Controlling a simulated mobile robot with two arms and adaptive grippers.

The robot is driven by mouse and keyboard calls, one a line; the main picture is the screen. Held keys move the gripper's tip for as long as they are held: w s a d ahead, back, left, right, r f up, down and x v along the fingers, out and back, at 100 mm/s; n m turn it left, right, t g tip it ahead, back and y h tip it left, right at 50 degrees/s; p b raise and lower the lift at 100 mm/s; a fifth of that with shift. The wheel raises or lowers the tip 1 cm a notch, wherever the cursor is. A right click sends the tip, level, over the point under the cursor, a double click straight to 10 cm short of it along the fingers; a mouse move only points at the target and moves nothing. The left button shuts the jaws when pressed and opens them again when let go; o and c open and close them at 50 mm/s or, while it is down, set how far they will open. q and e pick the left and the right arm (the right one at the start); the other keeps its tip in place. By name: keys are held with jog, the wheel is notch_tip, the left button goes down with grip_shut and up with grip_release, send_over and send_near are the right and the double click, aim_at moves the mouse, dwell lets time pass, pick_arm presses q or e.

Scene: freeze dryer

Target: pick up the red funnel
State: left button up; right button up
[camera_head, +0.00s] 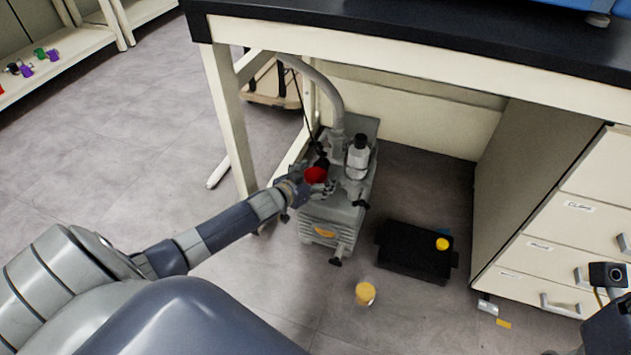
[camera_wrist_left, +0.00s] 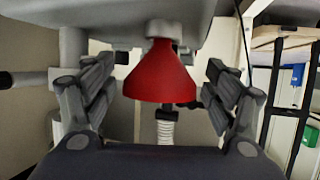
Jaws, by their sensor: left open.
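The red funnel (camera_head: 316,175) sits at the grey vacuum pump (camera_head: 330,222) under the bench in the head view. In the left wrist view the red funnel (camera_wrist_left: 160,76) appears between the two fingers, its wide end low in the picture and its narrow end towards the top. My left gripper (camera_head: 312,186) is at the funnel; in the wrist view the left gripper (camera_wrist_left: 158,92) is open, with a gap visible between each finger and the funnel. The right gripper is not clearly visible; only part of my right arm shows at the lower right of the head view.
The bench top (camera_head: 420,38) overhangs the pump. A grey hose (camera_head: 327,88) and a bottle with a black cap (camera_head: 358,158) are close to the gripper. A black box (camera_head: 415,255) and a yellow-topped container (camera_head: 365,293) are on the floor. Drawers (camera_head: 560,240) stand at right.

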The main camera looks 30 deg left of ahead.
pick_arm(q)
jog(key=c, duration=0.9)
jog(key=shift+c, duration=0.2)
